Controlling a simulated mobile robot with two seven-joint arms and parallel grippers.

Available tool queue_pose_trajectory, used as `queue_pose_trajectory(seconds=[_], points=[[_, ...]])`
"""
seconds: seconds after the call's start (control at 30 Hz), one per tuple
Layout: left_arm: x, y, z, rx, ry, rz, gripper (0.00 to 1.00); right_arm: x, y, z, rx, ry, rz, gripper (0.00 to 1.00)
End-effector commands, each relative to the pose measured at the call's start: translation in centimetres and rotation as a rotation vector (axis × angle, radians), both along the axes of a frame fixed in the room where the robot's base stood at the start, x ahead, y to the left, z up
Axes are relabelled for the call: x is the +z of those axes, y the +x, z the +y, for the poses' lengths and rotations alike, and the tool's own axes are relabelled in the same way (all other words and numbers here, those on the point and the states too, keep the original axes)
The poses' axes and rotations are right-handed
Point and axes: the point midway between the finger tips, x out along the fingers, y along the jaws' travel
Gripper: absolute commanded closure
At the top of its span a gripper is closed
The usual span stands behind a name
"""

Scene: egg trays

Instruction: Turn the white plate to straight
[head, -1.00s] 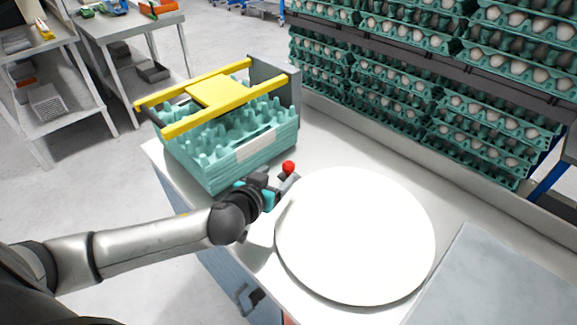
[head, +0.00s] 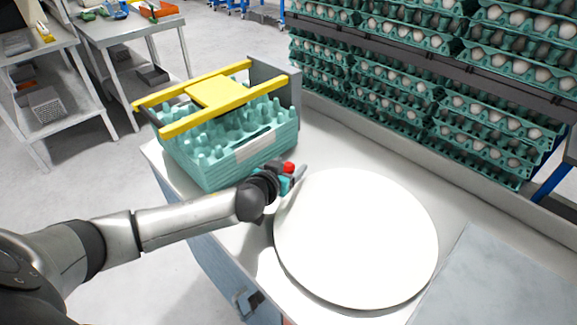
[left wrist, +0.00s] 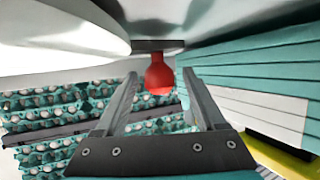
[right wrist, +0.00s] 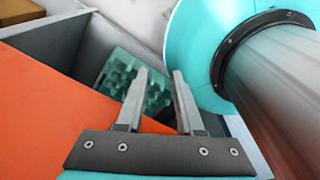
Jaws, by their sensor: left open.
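The white plate (head: 355,238) is a large round disc lying flat on the worktop. Its pale edge fills the upper left of the left wrist view (left wrist: 60,30). A red knob (head: 289,166) stands just beyond the plate's left edge. My left gripper (head: 292,178) is at the knob, beside the plate. In the left wrist view the red knob (left wrist: 159,78) shows between the open fingers, touching neither visibly. My right gripper (right wrist: 160,72) shows only in the right wrist view, with its fingers apart and nothing between them.
A stack of teal egg trays (head: 270,150) with a yellow frame (head: 218,92) stands close behind the left gripper. Racks of filled egg trays (head: 390,95) line the back. A grey panel (head: 505,285) lies right of the plate.

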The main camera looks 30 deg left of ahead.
Motion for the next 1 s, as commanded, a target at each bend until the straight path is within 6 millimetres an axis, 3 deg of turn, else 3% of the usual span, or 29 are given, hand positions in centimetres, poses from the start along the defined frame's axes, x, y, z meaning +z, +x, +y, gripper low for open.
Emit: queue_pose_trajectory(seconds=[0.07, 0.67, 1.0], points=[[0.00, -0.02, -0.02, 0.000, 0.000, 0.000, 0.31, 0.00, -0.11, -0.07, 0.000, -0.001, 0.002, 0.64], [-0.01, -0.05, -0.01, 0.000, 0.000, 0.000, 0.99, -0.01, -0.22, -0.17, 0.000, -0.003, 0.003, 0.64], [-0.01, -0.05, -0.01, 0.000, 0.001, 0.000, 1.00, -0.01, -0.24, -0.18, 0.000, -0.003, 0.003, 0.64]])
